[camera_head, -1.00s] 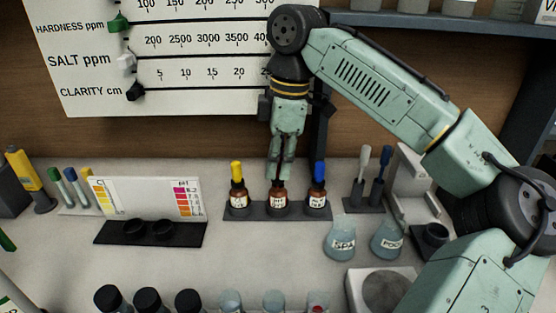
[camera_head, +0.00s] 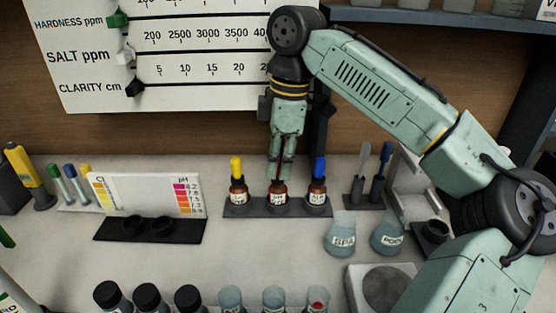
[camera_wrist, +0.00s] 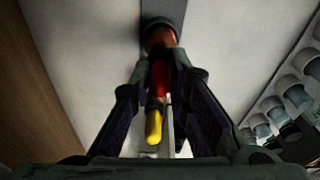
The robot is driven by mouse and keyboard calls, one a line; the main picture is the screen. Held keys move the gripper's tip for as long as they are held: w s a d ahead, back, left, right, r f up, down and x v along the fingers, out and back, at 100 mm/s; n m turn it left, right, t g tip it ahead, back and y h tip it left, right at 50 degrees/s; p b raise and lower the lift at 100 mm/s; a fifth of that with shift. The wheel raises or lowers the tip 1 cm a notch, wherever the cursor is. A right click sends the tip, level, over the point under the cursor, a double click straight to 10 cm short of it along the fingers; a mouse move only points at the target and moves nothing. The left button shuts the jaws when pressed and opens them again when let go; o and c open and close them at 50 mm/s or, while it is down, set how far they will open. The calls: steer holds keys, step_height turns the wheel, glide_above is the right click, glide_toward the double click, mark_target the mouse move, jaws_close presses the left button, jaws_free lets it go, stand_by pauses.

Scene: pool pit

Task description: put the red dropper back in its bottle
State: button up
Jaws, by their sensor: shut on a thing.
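My gripper (camera_head: 280,175) points down above the middle brown bottle (camera_head: 279,196) in the rack. Its fingers are closed around the red dropper (camera_wrist: 160,76), which shows between them in the wrist view. Little of the dropper shows in the head view. The dropper lines up with the brown bottle (camera_wrist: 160,38) and appears to meet its mouth. The fingers hide much of the join, so I cannot tell how deep it sits.
A yellow-topped bottle (camera_head: 237,188) and a blue-topped bottle (camera_head: 318,186) stand close on either side in the dark rack (camera_head: 259,209). Flasks (camera_head: 341,238) stand in front to the right. A color chart (camera_head: 150,195) is at left.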

steer(key=shift+f, duration=0.2)
steer(key=o, duration=0.7)
step_height(320, 180, up, 5)
steer(key=p, duration=0.5)
steer(key=shift+r, duration=1)
